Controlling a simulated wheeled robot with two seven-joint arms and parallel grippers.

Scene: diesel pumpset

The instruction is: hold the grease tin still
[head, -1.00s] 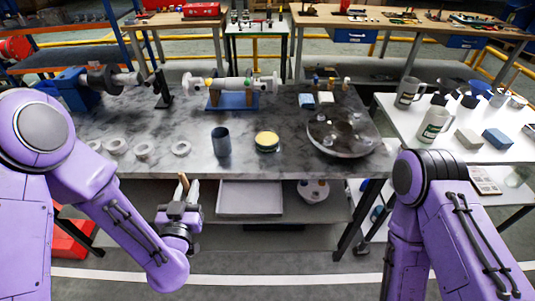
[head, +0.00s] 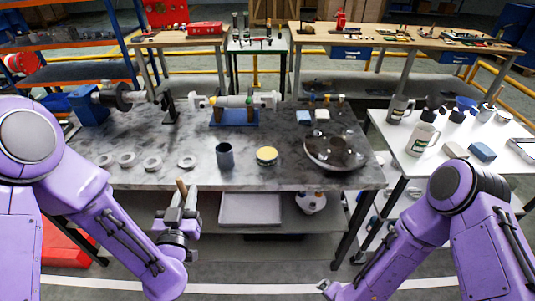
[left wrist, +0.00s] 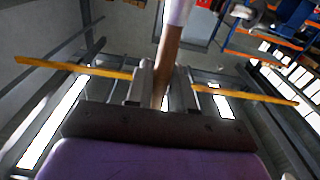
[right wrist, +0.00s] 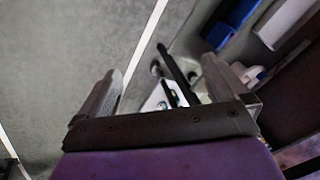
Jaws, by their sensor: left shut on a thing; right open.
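The grease tin (head: 266,156), a short round tin with a yellow top and a dark band, stands upright on the marbled bench. Neither gripper touches it. My left gripper (head: 181,203) is in front of the bench's front edge, left of the tin and lower. It is shut on a wooden handle (head: 181,187), which also shows between the jaws in the left wrist view (left wrist: 169,60); a pale part is at its far end. My right gripper (head: 324,286) is low at the bottom of the head view. Its jaws (right wrist: 160,90) are apart and empty in the right wrist view.
A dark grey cup (head: 225,156) stands just left of the tin. A round tray (head: 318,158) with small parts is to its right. Several pale rings (head: 152,164) lie at left. A white table (head: 405,160) with mugs stands at right. A pipe assembly (head: 236,101) is behind.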

